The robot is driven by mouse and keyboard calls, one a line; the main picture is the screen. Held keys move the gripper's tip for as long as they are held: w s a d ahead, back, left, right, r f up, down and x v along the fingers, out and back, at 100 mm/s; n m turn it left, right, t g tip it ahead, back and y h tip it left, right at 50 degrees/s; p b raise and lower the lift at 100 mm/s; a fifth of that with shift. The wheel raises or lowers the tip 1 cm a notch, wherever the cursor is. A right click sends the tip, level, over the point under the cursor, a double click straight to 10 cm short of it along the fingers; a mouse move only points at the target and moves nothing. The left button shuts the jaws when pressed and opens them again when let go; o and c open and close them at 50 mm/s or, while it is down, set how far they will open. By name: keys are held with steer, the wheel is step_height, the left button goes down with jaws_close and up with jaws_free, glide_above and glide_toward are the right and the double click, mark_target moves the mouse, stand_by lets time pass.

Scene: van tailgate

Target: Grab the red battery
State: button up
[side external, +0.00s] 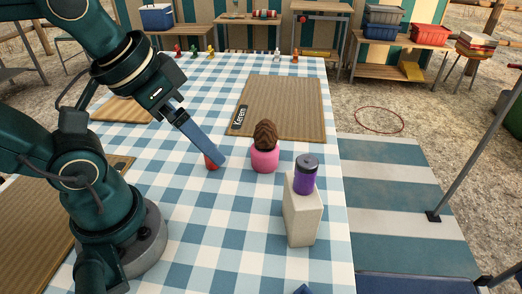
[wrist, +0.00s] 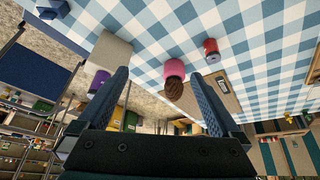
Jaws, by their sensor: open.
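The red battery (side external: 211,163) is a small red cylinder on the blue-and-white checked tablecloth, partly hidden by my gripper finger in the side view. In the wrist view the red battery (wrist: 212,51) shows whole, above and to the right of the fingers and outside the gap between them. My gripper (side external: 222,163) points down and to the right, its tip close beside the battery in the side view. In the wrist view my gripper (wrist: 158,76) has its two fingers spread wide with nothing held. I cannot tell the exact height of the tips over the cloth.
A pink pot with a brown top (side external: 265,155) stands just right of the battery. A beige block (side external: 303,218) bears a purple cylinder (side external: 306,175). A woven mat (side external: 290,100) with a dark name label lies behind. Small coloured figures (side external: 194,51) stand at the far edge.

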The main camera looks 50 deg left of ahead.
steer(key=shift+w+f+m, duration=0.25)
steer(key=shift+f+m, duration=0.05)
steer(key=shift+f, duration=0.2)
steer(key=c, duration=0.4)
